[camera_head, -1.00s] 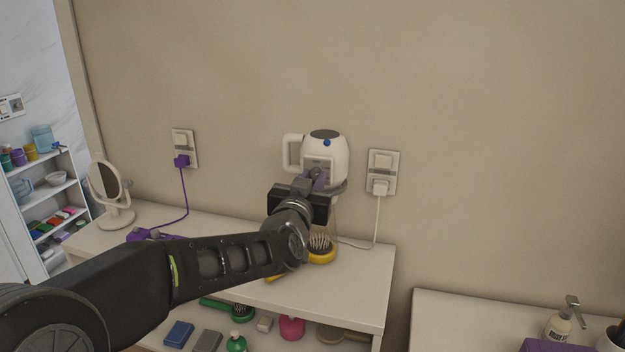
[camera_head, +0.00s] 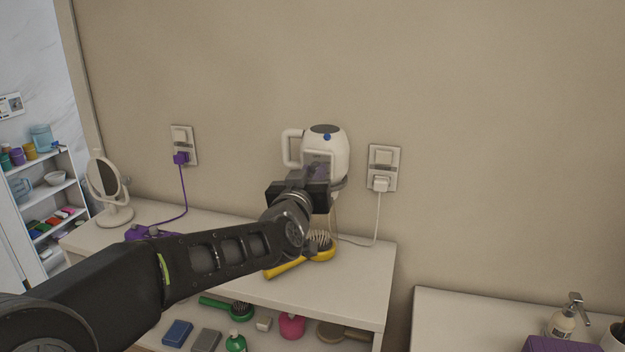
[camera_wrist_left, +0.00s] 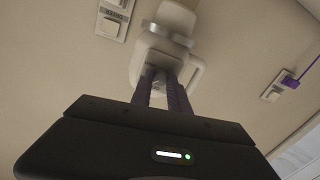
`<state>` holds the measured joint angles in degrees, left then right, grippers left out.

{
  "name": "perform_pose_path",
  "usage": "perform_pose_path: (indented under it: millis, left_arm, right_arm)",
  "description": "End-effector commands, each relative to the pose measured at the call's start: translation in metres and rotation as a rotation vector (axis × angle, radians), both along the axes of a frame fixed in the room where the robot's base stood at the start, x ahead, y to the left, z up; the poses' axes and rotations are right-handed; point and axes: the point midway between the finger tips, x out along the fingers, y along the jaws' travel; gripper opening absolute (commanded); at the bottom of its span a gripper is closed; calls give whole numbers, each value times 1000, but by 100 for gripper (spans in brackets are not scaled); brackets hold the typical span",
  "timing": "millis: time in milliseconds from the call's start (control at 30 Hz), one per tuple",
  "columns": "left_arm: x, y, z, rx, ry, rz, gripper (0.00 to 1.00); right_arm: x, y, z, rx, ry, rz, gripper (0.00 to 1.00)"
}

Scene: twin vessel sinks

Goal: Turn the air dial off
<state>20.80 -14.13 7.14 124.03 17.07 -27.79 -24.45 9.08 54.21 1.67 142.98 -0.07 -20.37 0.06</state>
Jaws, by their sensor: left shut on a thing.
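A white wall-mounted dryer (camera_head: 338,148) with a loop handle, a dark top and a blue button (camera_head: 327,137) hangs on the wall in the head view. It also shows, upside down, in the left wrist view (camera_wrist_left: 178,22). My left gripper (camera_head: 318,172) is at its front face. In the wrist view its two purple-grey fingers (camera_wrist_left: 162,84) are closed in on a small grey dial (camera_wrist_left: 158,74) on that face. The fingers and gripper body partly hide the dial, so its setting cannot be read. My right gripper is not in view.
A white shelf unit (camera_head: 350,266) below holds a yellow hairbrush (camera_head: 285,266), a round mirror (camera_head: 106,180) and a purple appliance (camera_head: 150,235). Wall outlets (camera_head: 383,167) flank the dryer; a white cord hangs at right. A soap bottle (camera_head: 562,322) stands on the right counter.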

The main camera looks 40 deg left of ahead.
Motion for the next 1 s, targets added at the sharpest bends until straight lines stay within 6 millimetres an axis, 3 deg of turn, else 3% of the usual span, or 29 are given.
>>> perform_pose_path:
  millis: [500, 1000]
  left_arm:
    - [0, 1, -2, -447, -158, -3, 0]
    - [-1, 1, 0, -762, -267, -4, 0]
  right_arm:
    - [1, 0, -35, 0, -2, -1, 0]
    - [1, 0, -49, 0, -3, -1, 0]
